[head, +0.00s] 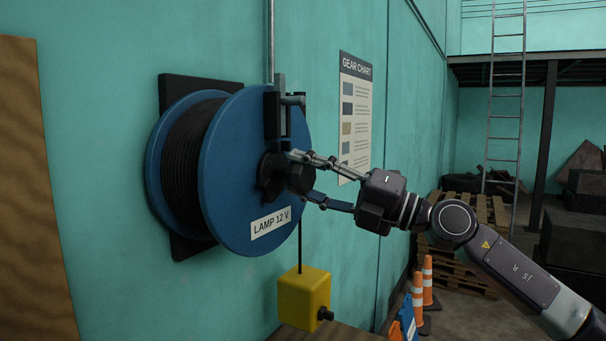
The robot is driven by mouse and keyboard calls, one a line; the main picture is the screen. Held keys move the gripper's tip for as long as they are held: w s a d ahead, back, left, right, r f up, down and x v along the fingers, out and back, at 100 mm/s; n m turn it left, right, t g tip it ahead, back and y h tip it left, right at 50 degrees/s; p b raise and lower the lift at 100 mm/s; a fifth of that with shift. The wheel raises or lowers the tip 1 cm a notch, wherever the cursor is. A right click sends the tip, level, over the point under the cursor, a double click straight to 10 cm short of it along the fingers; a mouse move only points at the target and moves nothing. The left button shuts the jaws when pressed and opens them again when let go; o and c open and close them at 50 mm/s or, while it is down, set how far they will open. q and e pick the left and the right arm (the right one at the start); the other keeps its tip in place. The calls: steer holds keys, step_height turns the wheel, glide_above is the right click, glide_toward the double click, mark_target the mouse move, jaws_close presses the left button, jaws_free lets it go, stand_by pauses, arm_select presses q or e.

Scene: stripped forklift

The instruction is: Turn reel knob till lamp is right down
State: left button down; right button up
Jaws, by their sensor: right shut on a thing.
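A blue cable reel (232,150) labelled "LAMP 12 V" is mounted on the green wall, with dark cable wound on its drum. The black reel knob (295,177) sticks out at the hub. My right gripper (303,174) comes in from the right and is shut on the knob, one finger above it and one below. A yellow box (304,298) with a small black knob on its side hangs on a dark line below the reel; I take it as the lamp. It hangs near a brown surface at the bottom. My left gripper is not in view.
A gear chart (355,115) hangs on the wall behind the gripper. Orange cones (417,292) and wooden pallets (462,270) stand on the floor at right. A ladder (504,110) is further back. A brown surface (340,334) lies below the yellow box.

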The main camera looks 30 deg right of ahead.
steer(key=shift+a+f, duration=0.1)
steer(key=shift+f, duration=0.1)
steer(key=o, duration=1.2)
steer(key=shift+r, duration=0.1)
steer(key=shift+v, duration=6.1)
